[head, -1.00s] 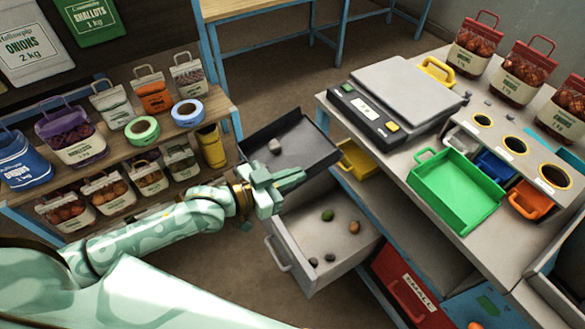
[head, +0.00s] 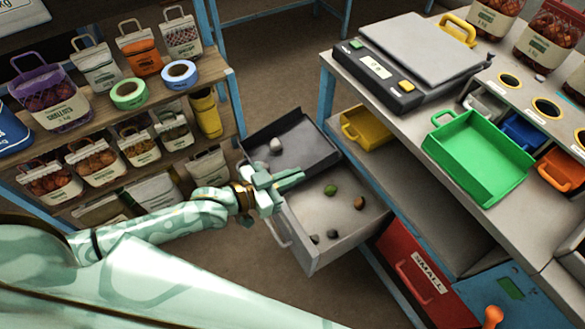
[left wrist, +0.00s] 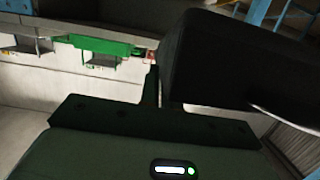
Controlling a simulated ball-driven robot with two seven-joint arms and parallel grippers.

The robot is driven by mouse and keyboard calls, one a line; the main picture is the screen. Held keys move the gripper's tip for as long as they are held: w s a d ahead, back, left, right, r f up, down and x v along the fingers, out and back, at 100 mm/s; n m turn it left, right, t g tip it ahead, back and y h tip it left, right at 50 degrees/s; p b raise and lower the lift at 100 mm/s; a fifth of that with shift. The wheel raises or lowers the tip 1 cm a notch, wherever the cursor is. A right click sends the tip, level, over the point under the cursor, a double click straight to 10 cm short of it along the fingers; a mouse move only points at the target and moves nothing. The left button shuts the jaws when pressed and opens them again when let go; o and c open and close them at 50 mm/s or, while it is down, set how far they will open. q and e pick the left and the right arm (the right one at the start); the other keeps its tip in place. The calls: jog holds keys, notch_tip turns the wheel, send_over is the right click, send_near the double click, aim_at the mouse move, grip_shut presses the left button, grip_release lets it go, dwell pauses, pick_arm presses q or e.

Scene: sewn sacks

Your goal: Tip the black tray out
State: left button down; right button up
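The black tray (head: 318,157) is in the head view, held out beyond my left gripper (head: 290,180) above the far left part of the open grey drawer (head: 318,253). One pale stone (head: 276,145) lies in the tray. My left gripper appears shut on the tray's near edge; the exact grip is partly hidden. In the left wrist view the tray is a large dark shape (left wrist: 230,60) beside a dark finger. The drawer holds a green lump (head: 330,190), a brown lump (head: 359,203) and small dark stones (head: 332,234). My right gripper is out of view.
A shelf (head: 180,140) with bags and tape rolls stands left. On the right, a workbench (head: 400,125) carries a scale (head: 415,55) and a green tray (head: 475,155). A yellow bin (head: 365,128) and red drawer (head: 410,270) sit below. Floor shows between shelf and bench.

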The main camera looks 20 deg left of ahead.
pick_arm(q)
notch_tip(320, 180, down, 18)
jog(key=b, duration=1.2)
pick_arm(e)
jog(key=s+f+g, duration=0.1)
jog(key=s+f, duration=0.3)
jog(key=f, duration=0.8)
pick_arm(q)
jog(key=w+d+r+g+y+p, duration=0.2)
jog(key=w+g+y+p, duration=0.3)
jog(key=p, duration=1)
jog(key=shift+d+r+g+y+p, duration=0.2)
jog(key=shift+d+g+y+p, duration=0.2)
jog(key=shift+d+g, duration=0.6)
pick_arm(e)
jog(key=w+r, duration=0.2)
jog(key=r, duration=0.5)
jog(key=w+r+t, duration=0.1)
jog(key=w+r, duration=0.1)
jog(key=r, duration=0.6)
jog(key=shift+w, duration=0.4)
pick_arm(q)
jog(key=shift+a, duration=0.15)
notch_tip(320, 180, up, 6)
jog(key=t+h+b, duration=0.2)
jog(key=t+h, duration=0.2)
jog(key=t, duration=0.1)
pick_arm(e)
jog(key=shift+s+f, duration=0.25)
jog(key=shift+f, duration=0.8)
